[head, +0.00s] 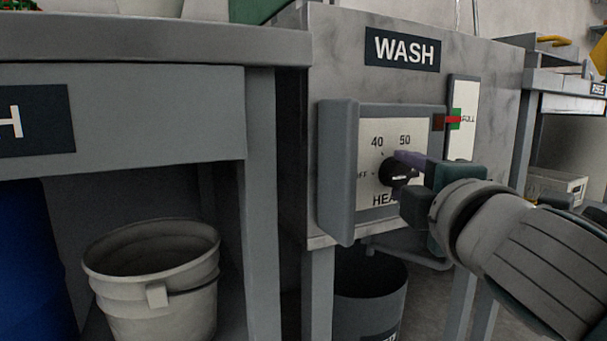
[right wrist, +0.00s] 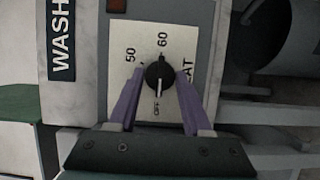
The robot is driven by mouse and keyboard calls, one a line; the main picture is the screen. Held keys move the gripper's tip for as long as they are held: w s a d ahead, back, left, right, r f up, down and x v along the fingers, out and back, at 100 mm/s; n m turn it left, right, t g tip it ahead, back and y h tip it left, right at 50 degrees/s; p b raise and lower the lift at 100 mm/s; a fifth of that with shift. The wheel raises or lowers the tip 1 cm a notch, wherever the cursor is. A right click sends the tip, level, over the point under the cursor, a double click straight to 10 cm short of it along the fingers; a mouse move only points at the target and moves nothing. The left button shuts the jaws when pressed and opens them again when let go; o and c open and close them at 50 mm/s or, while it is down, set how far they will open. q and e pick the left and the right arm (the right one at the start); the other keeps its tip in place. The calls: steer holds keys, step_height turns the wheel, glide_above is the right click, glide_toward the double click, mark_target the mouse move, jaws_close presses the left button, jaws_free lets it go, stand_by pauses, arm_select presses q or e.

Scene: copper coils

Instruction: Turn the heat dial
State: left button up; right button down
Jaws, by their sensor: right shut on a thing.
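The heat dial (head: 389,173) is a round black knob on a white plate (head: 369,150) marked OFF, 40, 50 and HEAT, on the front of the grey WASH box. In the right wrist view, the dial (right wrist: 158,73) shows with 50, 60 and OFF around it. A white line on the knob lies on the OFF side there. My right gripper (head: 401,173) has its purple fingers on either side of the dial, shut on it. It also shows in the right wrist view (right wrist: 160,76). It hides the plate's right part in the head view. My left gripper is not in view.
A raised grey guard (head: 338,172) stands left of the plate. A red and green gauge (head: 455,120) is at its upper right. A grey bench (head: 150,45) is at the left, with a pale bucket (head: 150,290) below. A dark bin (head: 370,300) stands under the box.

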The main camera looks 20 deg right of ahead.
steer(key=shift+r+p, duration=0.1)
steer(key=shift+p, duration=0.25)
steer(key=m+g+y+p, duration=0.1)
steer(key=m+p, duration=0.1)
steer(key=p, duration=0.3)
steer(key=m+g+y+p, duration=0.1)
steer(key=m+p, duration=0.2)
steer(key=p, duration=0.3)
steer(key=r+m+y+p, duration=0.1)
steer(key=m+p, duration=0.2)
steer(key=p, duration=0.2)
steer(key=shift+d+g, duration=0.15)
steer(key=shift+g, duration=0.25)
steer(key=shift+f+m+y+p, duration=0.15)
steer(key=shift+m+y+p, duration=0.25)
steer(key=shift+p, duration=0.5)
steer(key=shift+m, duration=0.3)
steer(key=shift+f, duration=0.1)
steer(key=shift+c, duration=1.7)
jaws_free()
